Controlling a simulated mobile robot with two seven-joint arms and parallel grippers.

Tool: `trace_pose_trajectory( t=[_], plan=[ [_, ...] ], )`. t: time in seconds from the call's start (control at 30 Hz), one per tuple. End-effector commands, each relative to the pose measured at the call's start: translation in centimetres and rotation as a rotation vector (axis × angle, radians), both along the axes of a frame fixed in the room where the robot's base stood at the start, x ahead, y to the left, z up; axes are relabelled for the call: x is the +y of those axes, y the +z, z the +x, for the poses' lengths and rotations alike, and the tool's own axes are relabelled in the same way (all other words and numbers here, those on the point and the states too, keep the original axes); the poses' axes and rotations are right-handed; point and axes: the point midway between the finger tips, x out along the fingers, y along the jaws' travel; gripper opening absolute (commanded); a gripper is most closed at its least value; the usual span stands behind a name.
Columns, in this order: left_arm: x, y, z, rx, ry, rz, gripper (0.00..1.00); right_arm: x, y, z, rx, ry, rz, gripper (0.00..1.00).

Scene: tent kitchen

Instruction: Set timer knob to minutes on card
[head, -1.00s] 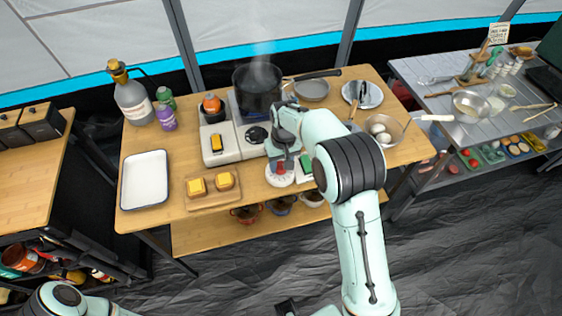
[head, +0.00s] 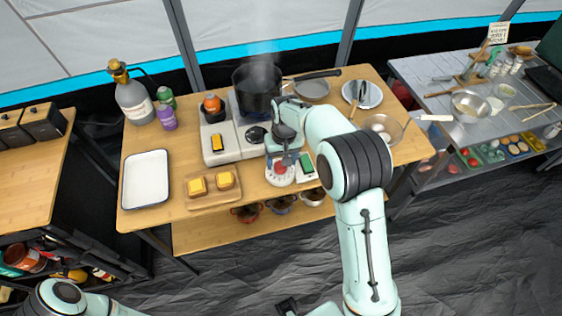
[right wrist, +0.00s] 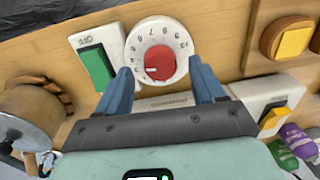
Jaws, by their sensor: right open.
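The timer is a white round dial with a red knob (right wrist: 160,62) and digits around it, in the right wrist view. A short white mark on the knob points to the picture's left; the digits are hard to read. The timer (head: 280,179) shows at the table's front edge in the head view. My right gripper (right wrist: 160,68) is open, its two blue fingers apart on either side of the dial's lower part, gripping nothing. A small card (head: 498,33) with writing stands at the back right; its text is too small to read. My left gripper is out of view.
A green switch (right wrist: 96,68) marked OFF sits close beside the dial. A steaming pot (head: 257,88) stands on the stove behind. A board with two yellow-topped pieces (head: 213,198) and a white tray (head: 145,179) lie to the left.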

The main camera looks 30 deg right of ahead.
Motion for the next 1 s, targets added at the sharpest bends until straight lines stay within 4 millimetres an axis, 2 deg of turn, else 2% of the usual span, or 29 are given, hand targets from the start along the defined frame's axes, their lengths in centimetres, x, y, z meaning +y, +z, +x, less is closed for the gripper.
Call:
trace_pose_trajectory(
  t=[0.03, 0.3, 0.5, 0.7, 1.0],
  plan=[
    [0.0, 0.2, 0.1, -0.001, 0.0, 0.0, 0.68, 0.0, 1.3, 0.1, -0.006, 0.001, 0.001, 0.68],
    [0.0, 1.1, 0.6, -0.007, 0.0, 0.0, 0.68, -0.4, 7.5, 0.0, -0.007, 0.0, 0.0, 0.68],
    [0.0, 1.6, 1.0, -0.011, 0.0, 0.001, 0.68, -0.6, 10.6, 0.0, -0.004, -0.001, 0.001, 0.68],
    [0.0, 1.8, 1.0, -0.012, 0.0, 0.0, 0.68, -0.7, 11.6, -0.1, -0.001, 0.0, 0.0, 0.68],
    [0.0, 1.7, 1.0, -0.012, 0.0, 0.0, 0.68, -0.6, 11.6, -0.2, 0.0, 0.006, -0.001, 0.68]
  ],
)
